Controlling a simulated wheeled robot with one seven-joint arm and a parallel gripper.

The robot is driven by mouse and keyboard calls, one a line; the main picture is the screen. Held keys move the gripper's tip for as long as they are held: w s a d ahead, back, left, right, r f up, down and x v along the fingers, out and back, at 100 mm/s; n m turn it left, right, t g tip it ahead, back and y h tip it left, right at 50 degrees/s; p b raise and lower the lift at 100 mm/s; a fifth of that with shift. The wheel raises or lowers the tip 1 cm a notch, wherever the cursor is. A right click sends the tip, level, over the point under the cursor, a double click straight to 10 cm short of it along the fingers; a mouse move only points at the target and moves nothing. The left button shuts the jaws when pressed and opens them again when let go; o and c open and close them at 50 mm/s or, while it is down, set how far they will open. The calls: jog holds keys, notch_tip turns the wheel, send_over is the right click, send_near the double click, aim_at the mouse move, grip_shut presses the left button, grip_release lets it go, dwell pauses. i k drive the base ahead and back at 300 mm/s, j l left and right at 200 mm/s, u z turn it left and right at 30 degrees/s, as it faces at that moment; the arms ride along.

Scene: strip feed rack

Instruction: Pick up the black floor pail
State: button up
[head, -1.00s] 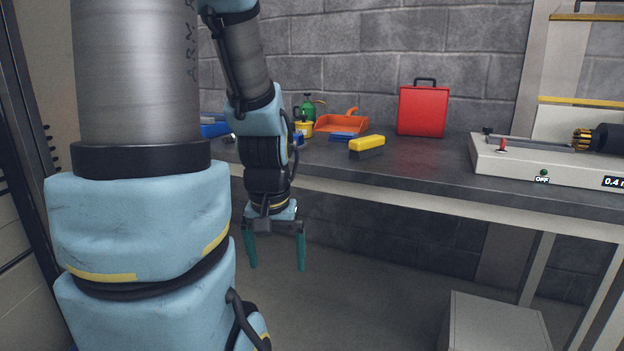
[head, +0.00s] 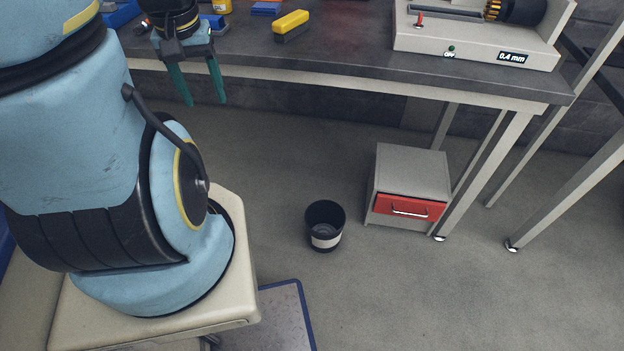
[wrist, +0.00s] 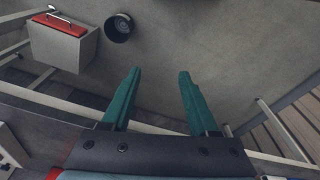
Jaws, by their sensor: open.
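The black floor pail (head: 324,238) stands upright on the grey floor in the head view, with a pale label on its side. It also shows near the top of the wrist view (wrist: 119,29), and it looks empty from above. My gripper (head: 207,103) is open, with its two green fingers pointing down near the front edge of the workbench. In the wrist view my gripper (wrist: 158,72) has nothing between its fingers. It is well above the pail and apart from it, up and to the left in the head view.
A grey cabinet with a red drawer (head: 408,207) stands just right of the pail. The workbench (head: 350,62) with its pale legs is behind. A blue-edged mat (head: 287,315) lies in front of the pail.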

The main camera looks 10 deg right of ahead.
aim_at(325, 220)
jog(key=k+l+u, duration=0.25)
jog(key=l, duration=0.3)
jog(key=k+l+u, duration=0.25)
jog(key=l, duration=0.3)
jog(key=k+l+u, duration=0.2)
jog(key=k+l, duration=0.15)
jog(key=l, duration=0.15)
